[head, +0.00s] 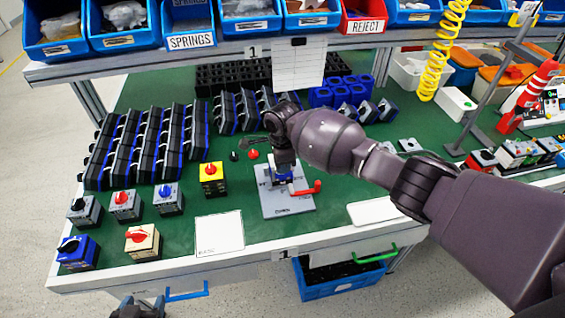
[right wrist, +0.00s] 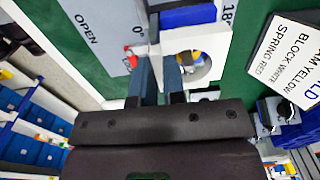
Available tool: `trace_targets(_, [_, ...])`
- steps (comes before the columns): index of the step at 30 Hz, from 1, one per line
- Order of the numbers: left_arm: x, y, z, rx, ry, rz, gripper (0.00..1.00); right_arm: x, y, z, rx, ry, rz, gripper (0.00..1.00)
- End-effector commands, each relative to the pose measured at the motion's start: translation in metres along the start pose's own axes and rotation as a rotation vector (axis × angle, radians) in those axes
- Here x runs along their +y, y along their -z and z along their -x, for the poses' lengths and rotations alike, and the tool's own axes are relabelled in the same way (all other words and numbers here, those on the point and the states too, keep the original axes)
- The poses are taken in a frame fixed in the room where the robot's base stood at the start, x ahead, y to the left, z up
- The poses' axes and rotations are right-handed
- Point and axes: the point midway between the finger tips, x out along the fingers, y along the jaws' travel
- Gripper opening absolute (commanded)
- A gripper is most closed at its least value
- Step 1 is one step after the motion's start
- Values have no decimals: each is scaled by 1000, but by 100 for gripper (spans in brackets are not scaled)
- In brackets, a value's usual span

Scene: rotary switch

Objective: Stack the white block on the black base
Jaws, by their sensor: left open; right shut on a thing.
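My right gripper (right wrist: 158,62) is shut on the white block (right wrist: 205,42), gripping one wall of it. The block has a round opening, with yellow and blue showing through it. In the head view, my right gripper (head: 284,172) is low over the grey fixture plate (head: 289,204), which has a red lever (head: 306,188). A dark and blue part (right wrist: 187,17) lies beside the block in the right wrist view; I cannot tell whether it is the black base or whether they touch. My left gripper (head: 137,308) is open and empty in front of the table, at the bottom edge.
Finished switches, including a yellow one (head: 212,178), stand to the left. Racks of black parts (head: 145,145) fill the back left. A white card (head: 219,233) lies at the front. A blue drawer bin (head: 340,278) hangs below the table edge.

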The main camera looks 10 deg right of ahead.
Motion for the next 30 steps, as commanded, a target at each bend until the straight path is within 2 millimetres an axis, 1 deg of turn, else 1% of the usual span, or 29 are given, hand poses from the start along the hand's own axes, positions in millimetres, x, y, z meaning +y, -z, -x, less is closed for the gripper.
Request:
trace_targets(3, [0, 1, -1, 2, -1, 0, 64, 0, 0, -3, 0, 0, 1, 0])
trace_targets(4, [0, 1, -1, 3, -1, 0, 64, 0, 0, -3, 0, 0, 1, 14])
trace_targets(9, [0, 3, -2, 6, -1, -1, 64, 0, 0, -2, 0, 1, 0, 40])
trace_targets(23, [0, 1, -1, 3, -1, 0, 64, -2, 0, 0, 0, 6, -1, 40])
trace_targets(26, [0, 1, 2, -1, 1, 1, 64, -2, 0, 7, 0, 7, -1, 40])
trace_targets(30, [-1, 5, 5, -1, 1, 1, 64, -3, 0, 29, -1, 11, -1, 40])
